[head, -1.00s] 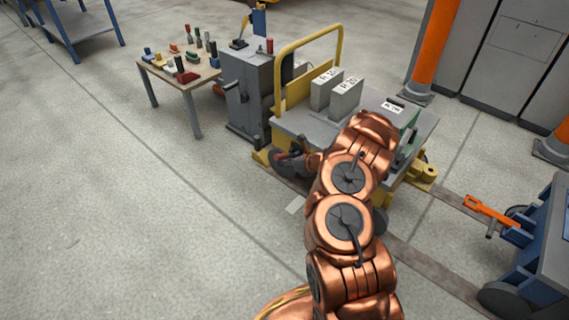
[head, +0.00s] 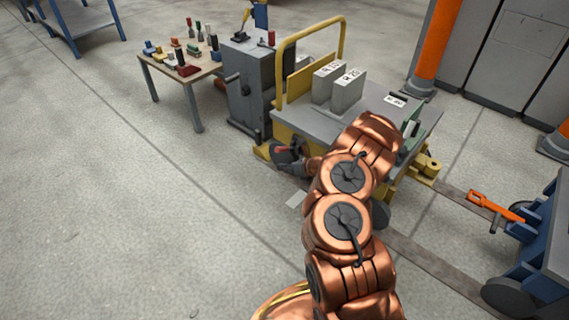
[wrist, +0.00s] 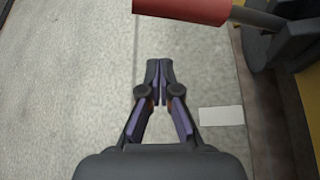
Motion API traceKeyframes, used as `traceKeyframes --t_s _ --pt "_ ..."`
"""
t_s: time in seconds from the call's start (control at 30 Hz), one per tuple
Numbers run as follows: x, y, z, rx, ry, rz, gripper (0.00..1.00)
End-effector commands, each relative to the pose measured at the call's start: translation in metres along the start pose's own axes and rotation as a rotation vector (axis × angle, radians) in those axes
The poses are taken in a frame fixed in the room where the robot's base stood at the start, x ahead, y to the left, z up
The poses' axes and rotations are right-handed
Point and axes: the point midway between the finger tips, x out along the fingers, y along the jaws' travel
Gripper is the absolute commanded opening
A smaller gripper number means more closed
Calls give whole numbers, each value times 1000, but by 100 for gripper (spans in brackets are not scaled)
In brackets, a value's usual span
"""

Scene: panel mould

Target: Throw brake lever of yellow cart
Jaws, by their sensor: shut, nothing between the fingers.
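The yellow cart (head: 299,87) stands right of centre in the head view, with a grey deck and a yellow push frame. Its brake lever has a red handle (head: 281,149) low at the near left corner, beside the dark wheel. In the wrist view the red handle (wrist: 185,10) lies across the top edge, partly cut off, on a grey rod. My gripper (wrist: 159,70) is shut and empty, its tips apart from the handle and below it in the picture. In the head view my arm hides part of the cart's near side.
Weights (head: 347,91) stand on the deck. A grey cabinet (head: 247,85) and a table with small coloured tools (head: 150,58) are at the left. A blue cart with an orange handle (head: 494,206) is at right. The floor at left is clear.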

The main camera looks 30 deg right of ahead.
Motion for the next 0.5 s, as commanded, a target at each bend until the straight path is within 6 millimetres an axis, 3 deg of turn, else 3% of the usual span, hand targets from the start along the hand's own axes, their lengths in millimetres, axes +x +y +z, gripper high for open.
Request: traceKeyframes --t_s 0.03,0.5 --pt "-12 -3 6 3 -4 -7 0" --pt "-84 -12 4 1 -4 -8 0"
